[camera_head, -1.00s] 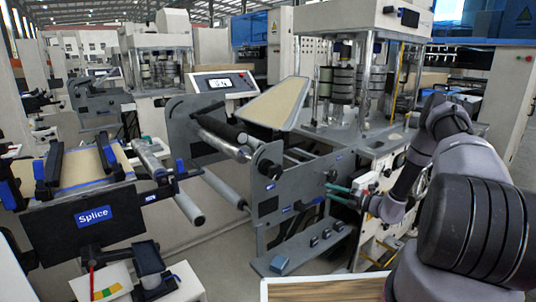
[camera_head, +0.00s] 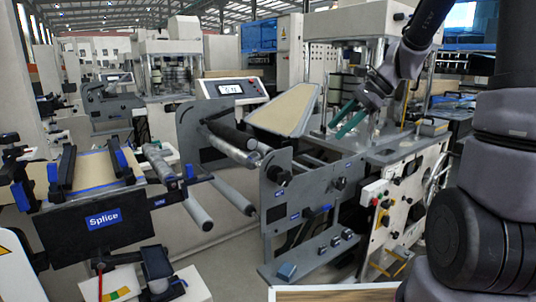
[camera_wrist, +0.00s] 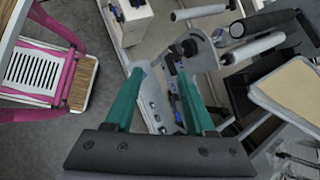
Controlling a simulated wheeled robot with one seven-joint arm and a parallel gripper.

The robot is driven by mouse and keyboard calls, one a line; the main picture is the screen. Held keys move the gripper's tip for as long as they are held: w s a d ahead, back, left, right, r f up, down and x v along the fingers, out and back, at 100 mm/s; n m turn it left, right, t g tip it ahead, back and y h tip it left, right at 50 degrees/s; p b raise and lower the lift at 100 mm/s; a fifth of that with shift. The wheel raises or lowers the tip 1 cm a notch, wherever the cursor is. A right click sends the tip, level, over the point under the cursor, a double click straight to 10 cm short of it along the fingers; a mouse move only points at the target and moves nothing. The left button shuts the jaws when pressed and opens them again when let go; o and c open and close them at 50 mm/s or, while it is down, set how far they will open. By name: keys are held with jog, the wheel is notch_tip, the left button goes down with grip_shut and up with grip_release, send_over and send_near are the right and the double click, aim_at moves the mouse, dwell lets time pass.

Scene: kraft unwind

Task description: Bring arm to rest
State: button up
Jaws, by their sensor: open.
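My gripper (camera_head: 345,122) has green fingers and shows at the right of the head view, raised in front of the large press. In the wrist view its two green fingers (camera_wrist: 164,92) are spread apart with nothing between them. It points down over the grey side plate of the unwind stand (camera_wrist: 205,52). My dark grey arm runs up and along the right side of the head view. It hides part of the press and what stands behind it.
The splice table (camera_head: 97,250) is at the left. The press (camera_head: 350,60) stands behind my gripper. A pink-framed cart (camera_wrist: 70,50) is at the wrist view's left. Grey floor (camera_wrist: 60,140) is open beside it.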

jog(key=s+d+r+n+t+h, duration=0.2)
jog(key=s+r+n, duration=0.3)
jog(key=s, duration=0.3)
jog(key=s+d+r+n+t+h, duration=0.3)
jog(key=s+n, duration=0.3)
jog(key=s, duration=0.3)
jog(key=shift+s+r+t+h, duration=0.3)
jog(key=shift+r, duration=0.55)
